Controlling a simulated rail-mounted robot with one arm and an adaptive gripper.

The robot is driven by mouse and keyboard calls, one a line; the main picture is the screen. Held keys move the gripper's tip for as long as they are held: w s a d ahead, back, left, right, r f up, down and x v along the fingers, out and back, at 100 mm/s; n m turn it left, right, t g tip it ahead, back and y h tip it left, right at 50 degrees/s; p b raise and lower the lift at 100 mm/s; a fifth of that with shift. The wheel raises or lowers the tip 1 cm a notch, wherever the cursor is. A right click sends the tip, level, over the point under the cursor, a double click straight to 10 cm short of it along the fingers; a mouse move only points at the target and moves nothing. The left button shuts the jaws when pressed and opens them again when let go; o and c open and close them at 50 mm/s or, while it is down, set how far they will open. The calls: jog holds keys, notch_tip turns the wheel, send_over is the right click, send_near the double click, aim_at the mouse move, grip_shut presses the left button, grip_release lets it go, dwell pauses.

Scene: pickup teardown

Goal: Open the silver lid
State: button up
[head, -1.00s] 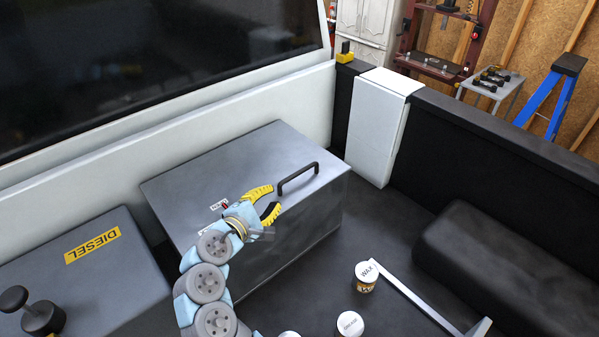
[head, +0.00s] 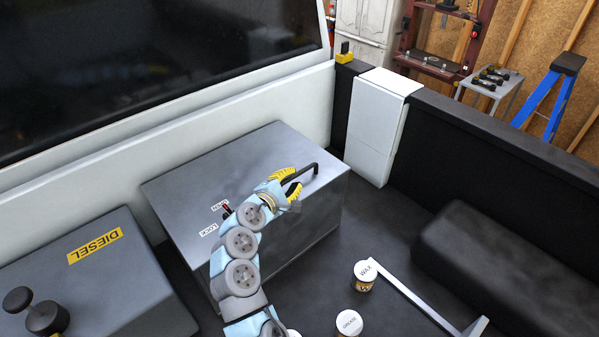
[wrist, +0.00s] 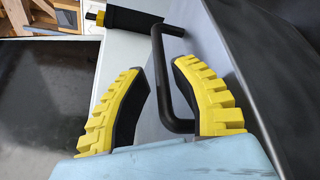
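The silver lid (head: 238,165) is the flat top of a grey metal box in the truck bed, and it lies closed. A black bar handle (head: 303,179) is fixed near its right front edge; it also shows in the wrist view (wrist: 167,85). My gripper (head: 286,182), with yellow and black fingers, is at the handle's near end. In the wrist view my gripper (wrist: 160,100) has its fingers apart, with part of the handle between or just beyond them. Contact cannot be told. A small red latch (head: 227,207) sits between the OPEN and LOCK labels.
A grey DIESEL box (head: 95,275) stands at the left. WAX (head: 365,275) and another white-lidded can (head: 349,323) stand on the bed floor to the right, near a white bracket (head: 420,300). A black padded block (head: 490,265) lies at the right.

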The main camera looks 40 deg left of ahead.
aim_at(296, 176)
jog(key=shift+x, duration=2.15)
jog(key=shift+c, duration=0.5)
jog(key=shift+f, duration=0.1)
grip_shut()
